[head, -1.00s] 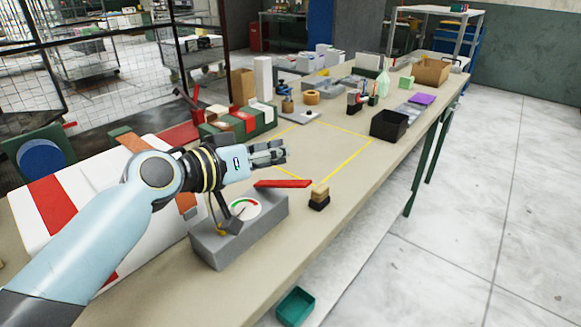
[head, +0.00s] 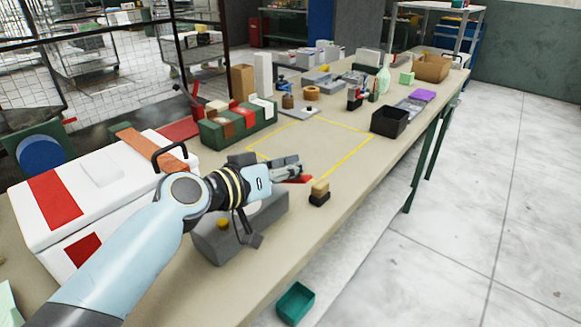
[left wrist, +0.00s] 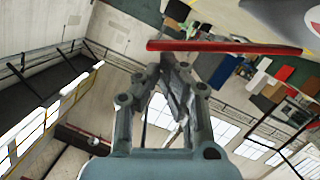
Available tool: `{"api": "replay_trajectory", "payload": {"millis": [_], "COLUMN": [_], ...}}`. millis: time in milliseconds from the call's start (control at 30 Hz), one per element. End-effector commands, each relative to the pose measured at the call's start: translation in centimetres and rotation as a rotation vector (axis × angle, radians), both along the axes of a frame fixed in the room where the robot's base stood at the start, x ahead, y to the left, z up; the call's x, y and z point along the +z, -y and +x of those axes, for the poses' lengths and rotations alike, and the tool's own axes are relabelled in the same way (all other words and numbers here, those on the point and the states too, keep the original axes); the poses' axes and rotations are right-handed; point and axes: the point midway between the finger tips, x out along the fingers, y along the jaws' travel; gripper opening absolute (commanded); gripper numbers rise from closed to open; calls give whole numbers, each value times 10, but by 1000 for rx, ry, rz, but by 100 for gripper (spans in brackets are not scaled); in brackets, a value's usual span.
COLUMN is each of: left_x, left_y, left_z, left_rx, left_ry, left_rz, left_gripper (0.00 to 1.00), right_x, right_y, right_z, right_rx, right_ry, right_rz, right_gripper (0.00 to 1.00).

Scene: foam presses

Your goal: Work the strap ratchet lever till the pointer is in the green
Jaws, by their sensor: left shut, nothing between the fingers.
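The grey ratchet box (head: 212,248) sits near the table's front edge. Its red lever (head: 301,179) shows only at the tip in the head view, low past my gripper. In the left wrist view the lever (left wrist: 225,47) runs level just beyond my fingertips. My left gripper (head: 297,163) is shut and empty, above and close beside the lever; I cannot tell whether they touch. My forearm and gripper hide the dial and pointer in the head view. Part of the pale dial (left wrist: 313,22) shows at the wrist view's top right corner. My right gripper is out of view.
A white case (head: 42,232) with red patches stands left of the box. A small wood-and-black block (head: 319,195) stands right of the lever. A green crate (head: 215,137) and black bin (head: 390,122) stand farther back. The yellow-outlined area (head: 325,143) is mostly clear.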

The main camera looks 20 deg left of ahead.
Motion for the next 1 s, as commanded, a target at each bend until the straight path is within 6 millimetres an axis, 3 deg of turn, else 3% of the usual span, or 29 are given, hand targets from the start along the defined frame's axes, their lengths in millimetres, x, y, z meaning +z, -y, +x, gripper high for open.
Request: {"api": "replay_trajectory", "payload": {"millis": [367, 900, 1000], "left_x": [-11, -52, -49], "left_y": [7, 25, 25], "left_z": [-2, -9, -9], "left_rx": [0, 0, -1], "left_ry": [24, 118, 118], "left_rz": [65, 332, 330], "left_gripper": [0, 0, 0], "right_x": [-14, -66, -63], "right_y": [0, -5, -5], "right_z": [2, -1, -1], "right_rx": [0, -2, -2], "right_ry": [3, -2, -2], "right_rz": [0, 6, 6], "right_gripper": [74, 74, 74]}}
